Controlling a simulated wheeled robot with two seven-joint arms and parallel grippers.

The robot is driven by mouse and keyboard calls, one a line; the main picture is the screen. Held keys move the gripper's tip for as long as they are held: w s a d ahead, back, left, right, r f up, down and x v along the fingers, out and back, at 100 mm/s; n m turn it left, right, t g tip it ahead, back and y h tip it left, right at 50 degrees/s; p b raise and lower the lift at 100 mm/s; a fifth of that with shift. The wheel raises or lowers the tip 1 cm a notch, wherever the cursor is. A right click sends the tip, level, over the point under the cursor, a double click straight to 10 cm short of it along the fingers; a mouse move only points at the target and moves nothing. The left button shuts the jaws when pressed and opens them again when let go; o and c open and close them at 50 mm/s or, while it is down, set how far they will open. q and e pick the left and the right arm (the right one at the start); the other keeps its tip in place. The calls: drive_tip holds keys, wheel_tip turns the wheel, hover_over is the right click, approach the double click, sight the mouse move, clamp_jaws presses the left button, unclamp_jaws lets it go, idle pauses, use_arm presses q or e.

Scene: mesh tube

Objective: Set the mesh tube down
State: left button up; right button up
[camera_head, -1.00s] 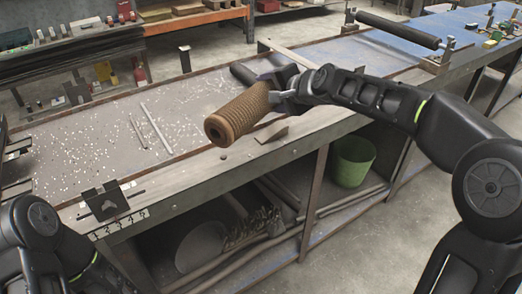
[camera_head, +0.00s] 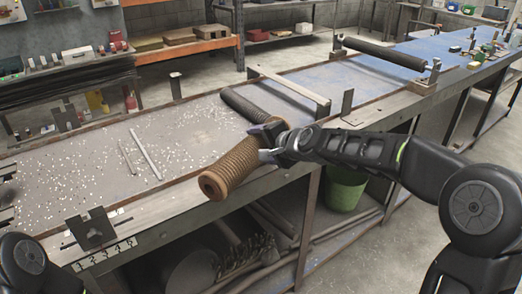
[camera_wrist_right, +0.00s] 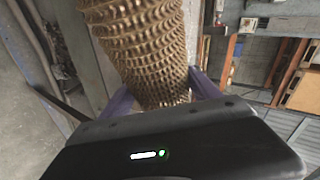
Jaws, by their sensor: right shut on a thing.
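The mesh tube (camera_head: 235,168) is brown and ribbed, with a round open end facing front left. It shows over the bench's front edge in the head view, tilted with the open end lower in the picture. My right gripper (camera_head: 268,142) is shut on its rear part. In the right wrist view the mesh tube (camera_wrist_right: 140,45) runs up and away from between the purple fingers (camera_wrist_right: 165,92). I cannot tell whether it touches the bench (camera_head: 85,165). My left arm shows at the lower left, but its gripper is not in view.
A dark cylinder (camera_head: 248,106) lies on the bench just behind my right gripper. Thin rods (camera_head: 145,153) and scattered white bits lie left of the tube. A dark bracket (camera_head: 92,229) sits on the front edge. A green bucket (camera_head: 345,190) stands below.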

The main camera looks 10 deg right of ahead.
drive_tip(key=shift+f, duration=0.4)
drive_tip(key=shift+f, duration=0.1)
drive_tip(key=o, duration=1.5)
drive_tip(key=shift+f, duration=0.2)
drive_tip(key=o, duration=0.5)
drive_tip(key=shift+r, duration=0.1)
drive_tip(key=shift+r, duration=0.2)
drive_tip(key=b+v, duration=0.3)
drive_tip(key=v, duration=0.9)
